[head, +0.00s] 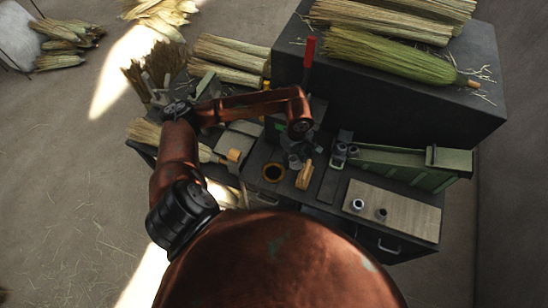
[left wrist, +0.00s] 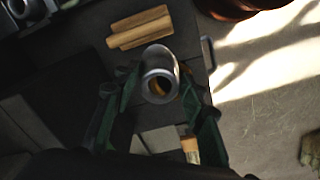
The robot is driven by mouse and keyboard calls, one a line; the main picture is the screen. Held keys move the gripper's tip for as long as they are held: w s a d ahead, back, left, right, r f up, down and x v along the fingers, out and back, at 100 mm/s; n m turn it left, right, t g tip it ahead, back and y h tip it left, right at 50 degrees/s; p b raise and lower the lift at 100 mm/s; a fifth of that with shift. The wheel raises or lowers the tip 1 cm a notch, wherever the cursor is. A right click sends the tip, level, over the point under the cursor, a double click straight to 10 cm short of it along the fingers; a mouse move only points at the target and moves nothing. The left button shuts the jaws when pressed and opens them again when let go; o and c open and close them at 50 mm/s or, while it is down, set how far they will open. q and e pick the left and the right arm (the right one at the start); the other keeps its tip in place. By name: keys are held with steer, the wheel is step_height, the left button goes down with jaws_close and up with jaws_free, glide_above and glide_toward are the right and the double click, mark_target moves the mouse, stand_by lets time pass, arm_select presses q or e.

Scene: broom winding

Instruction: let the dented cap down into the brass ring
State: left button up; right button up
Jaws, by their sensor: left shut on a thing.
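My left gripper (head: 298,157) hangs over the dark bench, close to the upper right of the brass ring (head: 272,172) in the head view. In the left wrist view its green fingers (left wrist: 159,92) are shut on the dented cap (left wrist: 159,57), a grey metal, tube-like piece with an open bore. The cap is held above the bench. A brownish-gold patch shows through the bore; I cannot tell whether it is the brass ring. The cap's dent is not clear. My right gripper is not in view.
A wooden block (head: 304,176) lies right of the brass ring. Two small metal pieces stand on a wooden board (head: 405,208) at the right. A green box (head: 395,165) and a dark block (head: 395,88) with broom bundles stand behind. A red-handled lever (head: 309,52) rises behind the gripper.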

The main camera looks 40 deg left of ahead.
arm_select(q)
steer(key=s+a+f+n+b, duration=0.1)
steer(key=s+a+f+n, duration=0.1)
steer(key=a+f+n, duration=0.5)
step_height(320, 180, down, 6)
steer(key=n, duration=0.4)
steer(key=shift+s+a+r, duration=0.15)
steer(key=shift+s+r, duration=0.05)
steer(key=shift+s, duration=0.05)
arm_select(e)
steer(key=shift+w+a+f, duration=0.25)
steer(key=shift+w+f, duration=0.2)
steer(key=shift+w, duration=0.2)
arm_select(q)
steer(key=shift+b, duration=0.45)
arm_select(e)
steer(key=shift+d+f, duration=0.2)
arm_select(q)
steer(key=o, duration=0.9)
steer(key=shift+r, duration=0.1)
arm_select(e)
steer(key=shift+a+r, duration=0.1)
arm_select(q)
step_height(320, 180, up, 8)
steer(key=p, duration=0.4)
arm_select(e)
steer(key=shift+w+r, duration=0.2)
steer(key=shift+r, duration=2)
